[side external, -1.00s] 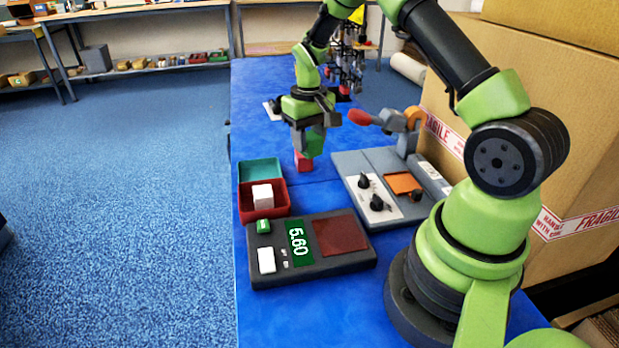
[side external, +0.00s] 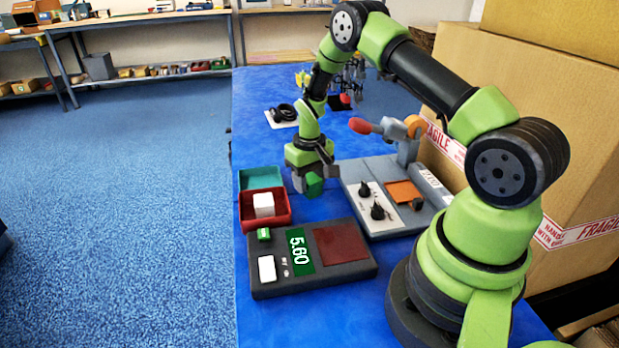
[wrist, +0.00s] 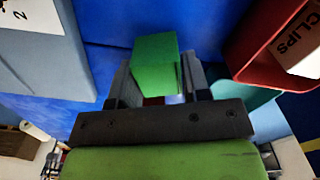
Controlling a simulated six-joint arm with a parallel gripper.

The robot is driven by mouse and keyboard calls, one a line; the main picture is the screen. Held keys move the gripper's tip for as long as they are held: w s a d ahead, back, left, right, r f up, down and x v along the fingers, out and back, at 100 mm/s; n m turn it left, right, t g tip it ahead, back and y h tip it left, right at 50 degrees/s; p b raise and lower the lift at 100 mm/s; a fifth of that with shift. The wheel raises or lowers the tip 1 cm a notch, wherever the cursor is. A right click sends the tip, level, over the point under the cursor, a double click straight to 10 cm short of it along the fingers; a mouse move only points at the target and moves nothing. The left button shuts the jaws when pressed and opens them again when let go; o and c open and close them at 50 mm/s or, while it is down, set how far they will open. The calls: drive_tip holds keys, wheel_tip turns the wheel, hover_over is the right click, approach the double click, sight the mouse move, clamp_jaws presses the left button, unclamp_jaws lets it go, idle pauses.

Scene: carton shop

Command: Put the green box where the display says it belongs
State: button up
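My gripper (side external: 313,177) is shut on the green box (side external: 314,187) and holds it above the blue table, just right of the red tray. In the wrist view, the green box (wrist: 155,62) sits between the two dark fingers. The display (side external: 299,250) on the dark grey scale (side external: 345,279) reads 5.60 on a green ground. The scale's dark red plate (side external: 340,243) is empty. The red tray (side external: 243,212) holds a white box (side external: 264,205), lettered CLIPS in the wrist view (wrist: 303,52). The teal tray (side external: 260,178) behind it looks empty.
A grey press-like device (side external: 376,168) with black knobs and a red-ended lever stands right of my gripper. Large cartons (side external: 535,120) stand at the right. A white pad (side external: 281,118) with black rings lies farther back.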

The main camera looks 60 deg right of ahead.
drive_tip(key=o, duration=0.3)
wheel_tip(320, 180, up, 12)
wheel_tip(320, 180, up, 9)
drive_tip(key=t, duration=0.2)
hover_over(309, 177)
drive_tip(key=s+a, duration=0.2)
drive_tip(key=a, duration=0.3)
drive_tip(key=s+a+r+t, duration=0.1)
drive_tip(key=s+a+r, duration=0.2)
drive_tip(key=s+a, duration=0.1)
drive_tip(key=s+a+r+t+y, duration=0.1)
drive_tip(key=s+a+r+t, duration=0.1)
drive_tip(key=s, duration=0.5)
drive_tip(key=s+a+r+t+y, duration=0.1)
drive_tip(key=s+a+r+t, duration=0.1)
drive_tip(key=s+a+r, duration=0.2)
drive_tip(key=shift+s+a, duration=1.1)
drive_tip(key=shift+s, duration=0.05)
